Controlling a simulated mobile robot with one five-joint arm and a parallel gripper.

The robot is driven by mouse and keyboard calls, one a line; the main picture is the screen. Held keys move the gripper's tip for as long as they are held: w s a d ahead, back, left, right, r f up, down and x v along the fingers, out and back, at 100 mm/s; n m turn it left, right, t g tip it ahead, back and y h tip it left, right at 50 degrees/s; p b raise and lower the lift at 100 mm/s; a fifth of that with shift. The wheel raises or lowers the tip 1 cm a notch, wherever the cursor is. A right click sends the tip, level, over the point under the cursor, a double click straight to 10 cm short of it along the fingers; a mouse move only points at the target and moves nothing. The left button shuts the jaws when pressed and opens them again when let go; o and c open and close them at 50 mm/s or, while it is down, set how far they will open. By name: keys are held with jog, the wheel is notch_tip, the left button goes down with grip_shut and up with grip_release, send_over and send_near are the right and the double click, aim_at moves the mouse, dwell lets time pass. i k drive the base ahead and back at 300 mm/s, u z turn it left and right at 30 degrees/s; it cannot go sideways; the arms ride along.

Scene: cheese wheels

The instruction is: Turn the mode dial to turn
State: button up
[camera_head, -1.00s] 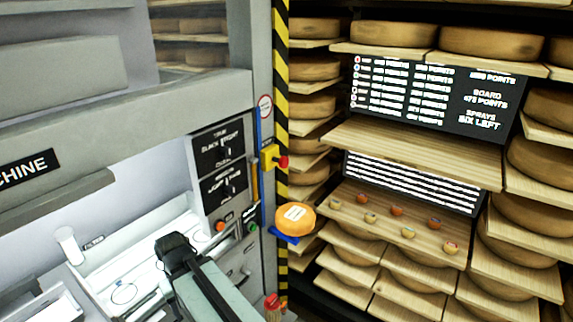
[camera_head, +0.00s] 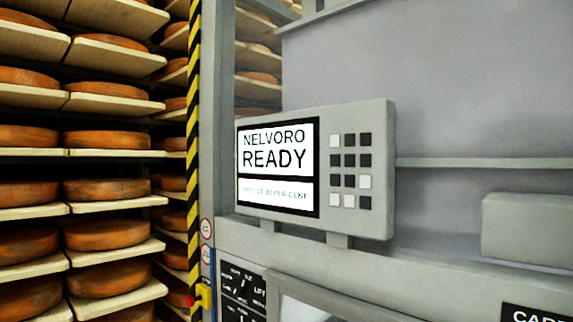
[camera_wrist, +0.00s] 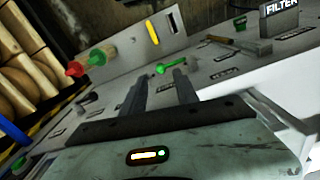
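In the head view a black control panel (camera_head: 243,290) with a dial and white labels shows at the lower edge, cut off below. One label there reads LIFT; the other labels are too small to read surely, so I cannot tell whether this is the mode dial. My gripper (camera_wrist: 158,82) shows only in the wrist view. Its two dark fingers stand apart with nothing between them. They point over a pale surface with small labels. A green knob or lever (camera_wrist: 172,68) lies just beyond the fingertips.
A screen (camera_head: 278,160) reading NELVORO READY has a keypad (camera_head: 350,168) beside it. Cheese shelves (camera_head: 108,137) stand left behind a striped post (camera_head: 193,130). In the wrist view are red and green handles (camera_wrist: 88,62), a yellow piece (camera_wrist: 153,33) and a FILTER block (camera_wrist: 280,18).

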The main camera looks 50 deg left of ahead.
aim_at(239, 291)
jog(key=u, duration=2.1)
